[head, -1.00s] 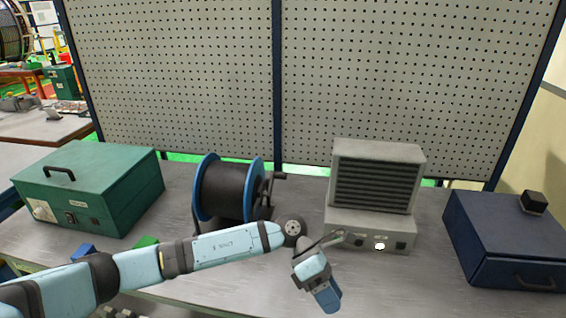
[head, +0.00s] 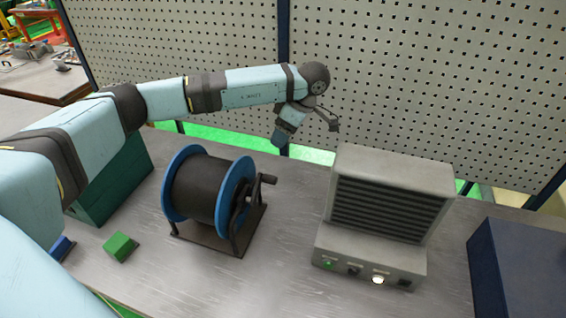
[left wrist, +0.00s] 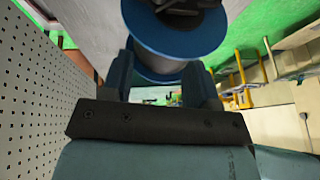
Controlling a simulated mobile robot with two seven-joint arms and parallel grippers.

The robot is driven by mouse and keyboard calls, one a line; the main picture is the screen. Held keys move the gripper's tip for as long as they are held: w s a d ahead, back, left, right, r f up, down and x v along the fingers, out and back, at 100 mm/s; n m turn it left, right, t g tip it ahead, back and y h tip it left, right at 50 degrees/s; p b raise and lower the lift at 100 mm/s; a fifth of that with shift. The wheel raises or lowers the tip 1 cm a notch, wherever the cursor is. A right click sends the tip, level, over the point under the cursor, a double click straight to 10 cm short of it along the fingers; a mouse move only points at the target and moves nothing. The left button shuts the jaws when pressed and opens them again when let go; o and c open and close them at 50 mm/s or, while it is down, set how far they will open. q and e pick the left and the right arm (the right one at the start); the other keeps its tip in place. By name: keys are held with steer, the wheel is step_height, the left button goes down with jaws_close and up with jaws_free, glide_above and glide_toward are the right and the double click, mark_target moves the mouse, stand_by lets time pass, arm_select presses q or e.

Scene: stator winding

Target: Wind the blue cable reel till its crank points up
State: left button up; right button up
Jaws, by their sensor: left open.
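The blue cable reel (head: 208,192) stands upright on the bench, with blue flanges, a dark wound drum and a dark frame. Its crank (head: 267,180) is on the right side, its dark grip sticking out to the right; the crank arm's exact angle is hard to tell. My right gripper is out of view.
A grey louvred unit (head: 385,205) stands right of the reel, a dark blue box (head: 515,265) at far right. A green block (head: 120,246) lies front left; a green case (head: 115,185) is partly hidden by my arm. The perforated panel (head: 400,80) rises behind.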

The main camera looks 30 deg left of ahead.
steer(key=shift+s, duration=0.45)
arm_select(q)
steer(key=b+x, duration=0.1)
steer(key=x, duration=0.3)
steer(key=d+x, duration=0.1)
steer(key=x, duration=0.4)
steer(key=w+d+f+b+x, duration=0.1)
steer(key=x, duration=0.3)
steer(key=shift+s+d+f+b, duration=0.1)
steer(key=shift+s+f+b, duration=0.05)
steer(key=shift+f+b, duration=0.25)
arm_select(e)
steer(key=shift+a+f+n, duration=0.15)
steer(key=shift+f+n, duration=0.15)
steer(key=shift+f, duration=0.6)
arm_select(q)
steer(key=shift+f, duration=0.45)
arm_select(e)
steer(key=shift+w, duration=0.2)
arm_select(q)
steer(key=shift+r, duration=0.1)
steer(key=shift+c, duration=1.2)
jaws_close()
